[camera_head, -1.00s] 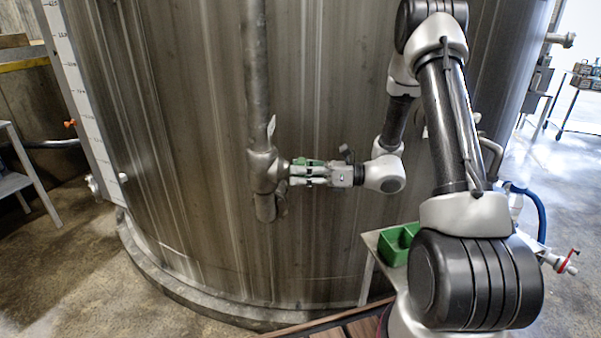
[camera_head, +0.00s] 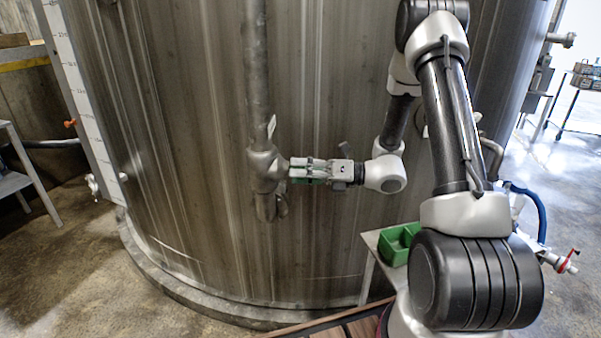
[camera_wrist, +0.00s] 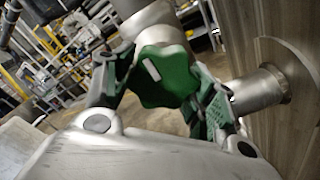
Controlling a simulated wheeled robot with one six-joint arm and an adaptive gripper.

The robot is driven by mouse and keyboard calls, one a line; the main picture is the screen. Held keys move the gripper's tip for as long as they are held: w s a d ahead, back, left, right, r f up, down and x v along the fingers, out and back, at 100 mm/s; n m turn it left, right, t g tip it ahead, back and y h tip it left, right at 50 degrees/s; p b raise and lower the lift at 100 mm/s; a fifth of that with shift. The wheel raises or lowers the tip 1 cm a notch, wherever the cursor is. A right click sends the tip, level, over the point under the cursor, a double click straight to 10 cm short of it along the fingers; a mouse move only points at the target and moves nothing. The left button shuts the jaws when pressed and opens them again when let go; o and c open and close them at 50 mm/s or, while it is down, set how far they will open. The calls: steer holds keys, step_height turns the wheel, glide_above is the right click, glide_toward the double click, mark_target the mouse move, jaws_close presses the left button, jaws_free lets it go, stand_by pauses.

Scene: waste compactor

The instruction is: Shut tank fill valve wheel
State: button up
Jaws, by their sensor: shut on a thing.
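The tank fill valve wheel is a green lobed handwheel (camera_wrist: 165,77) with a pale mark on its face, in the wrist view. It sits at the end of a grey metal valve body (camera_head: 265,171) on the vertical pipe in front of the tank. My gripper (camera_head: 292,170) reaches it from the right. In the wrist view its green-padded fingers (camera_wrist: 165,92) are closed on the wheel from both sides. In the head view the fingers hide most of the wheel.
The large steel tank (camera_head: 190,120) stands close behind the pipe (camera_head: 257,70). A green bin (camera_head: 395,246) sits on a small table at the lower right. A metal table (camera_head: 15,180) is at the left edge. Floor is open at the lower left.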

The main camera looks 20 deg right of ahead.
steer(key=shift+s, duration=0.1)
steer(key=o, duration=1)
steer(key=v, duration=1.2)
